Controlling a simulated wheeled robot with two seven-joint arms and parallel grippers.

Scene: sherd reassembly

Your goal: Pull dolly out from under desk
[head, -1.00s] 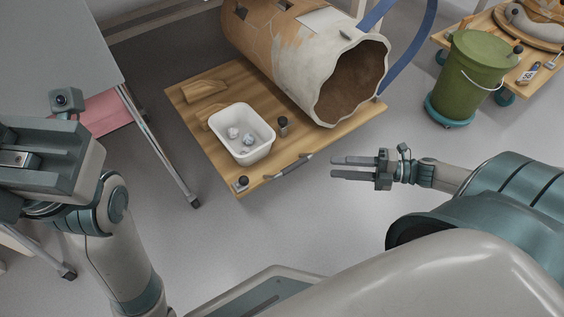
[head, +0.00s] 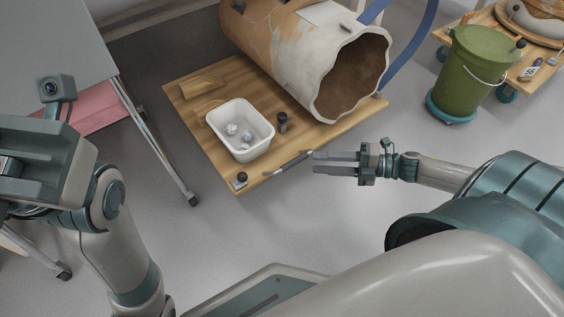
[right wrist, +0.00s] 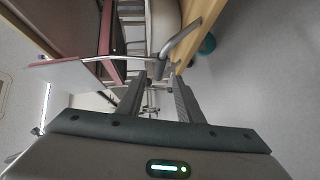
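The dolly (head: 222,168) is a flat wooden board carrying a large broken clay vessel (head: 337,82). A grey bar handle (head: 289,163) is fixed along its near edge. My right gripper (head: 314,162) is open and empty, its fingertips just right of the handle's right end in the head view. In the right wrist view the handle (right wrist: 180,42) lies just beyond the fingertips, beside the board's edge (right wrist: 205,18). I cannot tell whether they touch. My left gripper (head: 35,160) is at the left edge, partly cut off. The desk (head: 55,45) is at upper left.
A green bucket (head: 470,75) stands at right. The floor in front is clear.

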